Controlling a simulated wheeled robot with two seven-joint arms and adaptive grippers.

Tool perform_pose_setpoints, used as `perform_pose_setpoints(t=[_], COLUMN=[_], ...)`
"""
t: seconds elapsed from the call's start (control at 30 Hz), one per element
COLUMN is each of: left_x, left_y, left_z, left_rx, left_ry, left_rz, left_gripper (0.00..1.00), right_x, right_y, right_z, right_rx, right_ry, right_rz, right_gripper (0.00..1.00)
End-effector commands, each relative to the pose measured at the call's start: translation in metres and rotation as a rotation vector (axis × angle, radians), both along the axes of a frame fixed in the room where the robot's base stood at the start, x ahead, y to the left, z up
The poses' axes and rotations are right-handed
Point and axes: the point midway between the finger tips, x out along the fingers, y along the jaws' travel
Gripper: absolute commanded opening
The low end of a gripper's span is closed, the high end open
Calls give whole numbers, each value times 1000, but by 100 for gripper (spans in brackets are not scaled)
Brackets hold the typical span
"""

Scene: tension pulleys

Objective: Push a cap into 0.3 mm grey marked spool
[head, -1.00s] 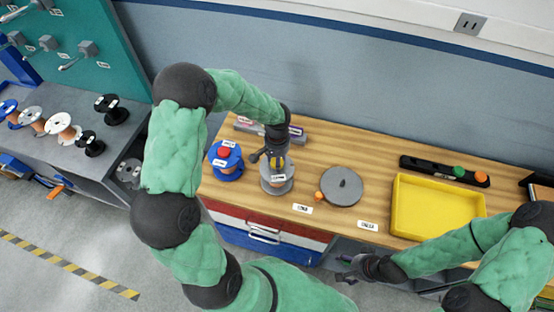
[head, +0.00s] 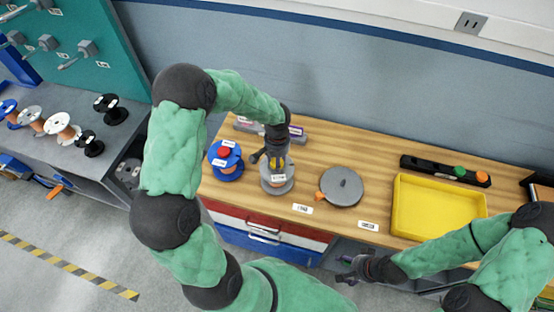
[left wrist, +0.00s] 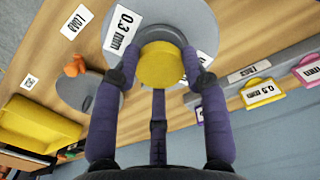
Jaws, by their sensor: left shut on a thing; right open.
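The grey spool (head: 277,187) stands on the wooden bench, with a white label reading 0.3 mm (left wrist: 122,30) in the left wrist view. My left gripper (head: 277,160) is right above the spool, its fingers shut around a yellow cap (left wrist: 160,64). The cap is over the middle of the spool; whether it is seated in it I cannot tell. In the head view the gripper hides much of the cap. My right gripper (head: 350,268) is open and empty, low in front of the bench, away from the spool.
A blue spool with a red cap (head: 225,160) stands left of the grey one. A grey disc (head: 342,186) with an orange piece (head: 320,196) lies to the right. Further right are a yellow tray (head: 440,205) and a black holder (head: 445,170) with green and orange caps.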

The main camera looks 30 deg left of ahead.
Motion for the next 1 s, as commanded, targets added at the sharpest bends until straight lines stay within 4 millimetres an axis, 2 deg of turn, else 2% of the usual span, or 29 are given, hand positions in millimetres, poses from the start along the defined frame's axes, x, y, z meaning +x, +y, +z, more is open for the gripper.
perform_pose_setpoints(t=[0.57,1.0], left_x=[0,0], left_y=[0,0], left_z=[-19,-19], left_rx=[0,0], left_ry=[0,0], left_rz=[0,0], left_gripper=[20,20], right_x=[0,0], right_y=[0,0], right_z=[-16,-16], right_rx=[0,0], right_ry=[0,0], right_rz=[0,0], right_gripper=[72,72])
